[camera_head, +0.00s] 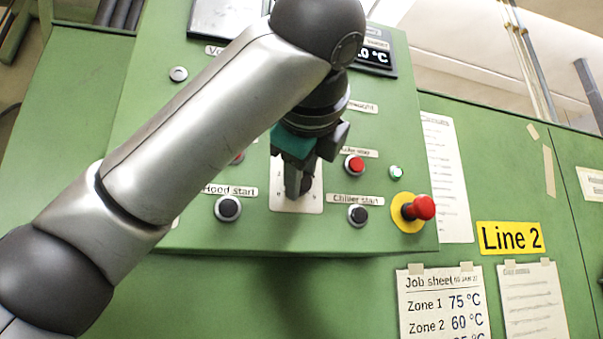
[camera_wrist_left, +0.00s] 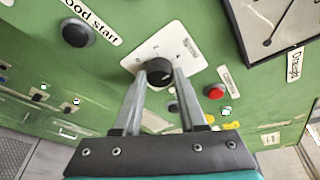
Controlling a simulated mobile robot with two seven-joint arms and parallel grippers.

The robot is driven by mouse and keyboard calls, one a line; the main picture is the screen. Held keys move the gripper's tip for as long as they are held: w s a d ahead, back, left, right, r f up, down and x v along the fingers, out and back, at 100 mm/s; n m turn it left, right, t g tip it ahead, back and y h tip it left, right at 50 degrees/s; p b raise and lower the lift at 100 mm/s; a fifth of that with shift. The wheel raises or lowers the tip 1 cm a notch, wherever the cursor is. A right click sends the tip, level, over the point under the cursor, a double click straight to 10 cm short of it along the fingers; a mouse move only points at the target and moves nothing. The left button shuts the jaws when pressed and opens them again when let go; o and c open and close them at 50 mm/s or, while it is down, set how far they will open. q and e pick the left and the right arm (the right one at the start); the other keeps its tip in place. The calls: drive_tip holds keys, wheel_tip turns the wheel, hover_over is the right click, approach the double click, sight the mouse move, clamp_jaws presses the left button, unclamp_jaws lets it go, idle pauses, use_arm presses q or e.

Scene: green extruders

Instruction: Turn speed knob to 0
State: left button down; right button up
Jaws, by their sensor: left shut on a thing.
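The speed knob (camera_wrist_left: 158,72) is a round black knob on a white dial plate (camera_wrist_left: 178,45) in the left wrist view. My left gripper (camera_wrist_left: 157,84) is shut on it, with one finger on each side. In the head view the dial plate (camera_head: 312,199) shows behind my left gripper (camera_head: 298,186), which hides the knob. The plate's marks are too small to read, so I cannot tell the knob's setting. My right gripper is in neither view.
Black buttons sit on both sides of the plate, Hood start (camera_head: 228,208) and Chiller start (camera_head: 358,215). A red button (camera_head: 354,165) and a red emergency stop (camera_head: 420,207) are at the right. A job sheet (camera_head: 442,300) hangs lower right.

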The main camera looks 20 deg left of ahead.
use_arm(q)
drive_tip(key=shift+f, duration=0.1)
drive_tip(key=n+t+b, duration=0.1)
drive_tip(key=n+b, duration=0.3)
drive_tip(key=n+t+b, duration=0.1)
drive_tip(key=n+b, duration=0.3)
drive_tip(key=f+n+t+b, duration=0.1)
drive_tip(key=n+t+b, duration=0.1)
drive_tip(key=n+b, duration=0.2)
drive_tip(key=shift+f, duration=0.1)
drive_tip(key=n+y+b, duration=0.1)
drive_tip(key=n+b, duration=0.1)
drive_tip(key=n, duration=0.1)
drive_tip(key=n+y+b, duration=0.1)
drive_tip(key=n, duration=0.2)
drive_tip(key=shift+d+t, duration=0.1)
drive_tip(key=shift+t, duration=0.2)
drive_tip(key=n+y, duration=0.1)
drive_tip(key=n, duration=0.2)
drive_tip(key=shift+w+n+y, duration=0.1)
drive_tip(key=shift+n+y, duration=1.1)
drive_tip(key=shift+n, duration=1)
